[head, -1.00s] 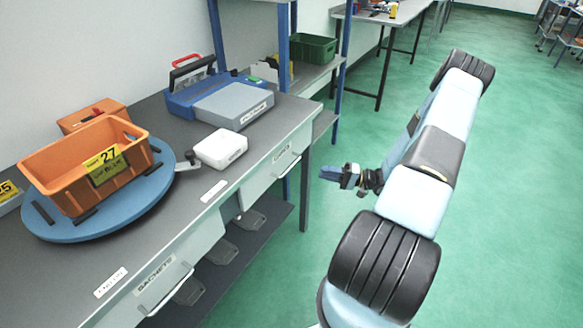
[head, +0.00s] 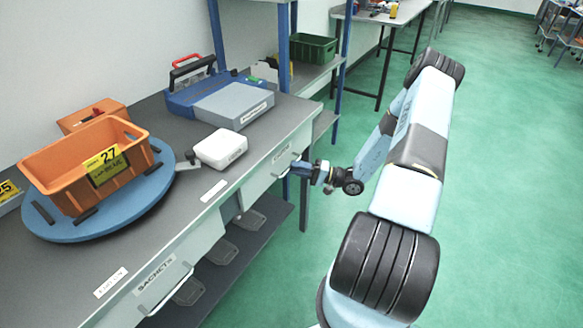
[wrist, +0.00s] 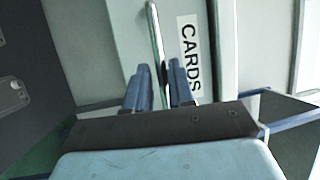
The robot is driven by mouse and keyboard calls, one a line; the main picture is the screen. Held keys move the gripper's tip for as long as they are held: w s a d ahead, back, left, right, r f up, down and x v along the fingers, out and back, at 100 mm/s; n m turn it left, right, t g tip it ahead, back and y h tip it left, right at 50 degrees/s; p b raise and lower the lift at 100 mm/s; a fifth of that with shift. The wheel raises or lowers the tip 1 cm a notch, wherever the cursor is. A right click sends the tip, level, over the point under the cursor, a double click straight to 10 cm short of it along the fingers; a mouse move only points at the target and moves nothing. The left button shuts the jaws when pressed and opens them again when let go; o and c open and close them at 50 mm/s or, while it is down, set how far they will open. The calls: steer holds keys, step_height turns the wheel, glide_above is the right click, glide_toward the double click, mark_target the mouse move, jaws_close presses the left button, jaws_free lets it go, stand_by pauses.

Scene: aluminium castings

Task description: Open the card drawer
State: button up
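The card drawer (head: 258,184) is in the bench front, to the right of the sachets drawer, and looks closed. Its CARDS label (wrist: 190,55) reads clearly in the wrist view. A slim metal bar handle (wrist: 155,42) runs beside the label. My gripper (head: 293,169) is at the right part of this drawer front and hides part of the handle in the head view. In the wrist view my gripper (wrist: 158,84) has its two blue fingers apart, with the handle lined up between them. I cannot tell whether either finger touches it.
The sachets drawer (head: 168,280) is lower left with its own handle. On the bench (head: 135,228) are an orange crate (head: 60,178) on a blue turntable (head: 125,212), a white box (head: 221,148) and a blue-grey device (head: 232,103). Open green floor (head: 490,200) lies to the right.

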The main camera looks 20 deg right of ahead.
steer(key=shift+x, duration=1.2)
jaws_close()
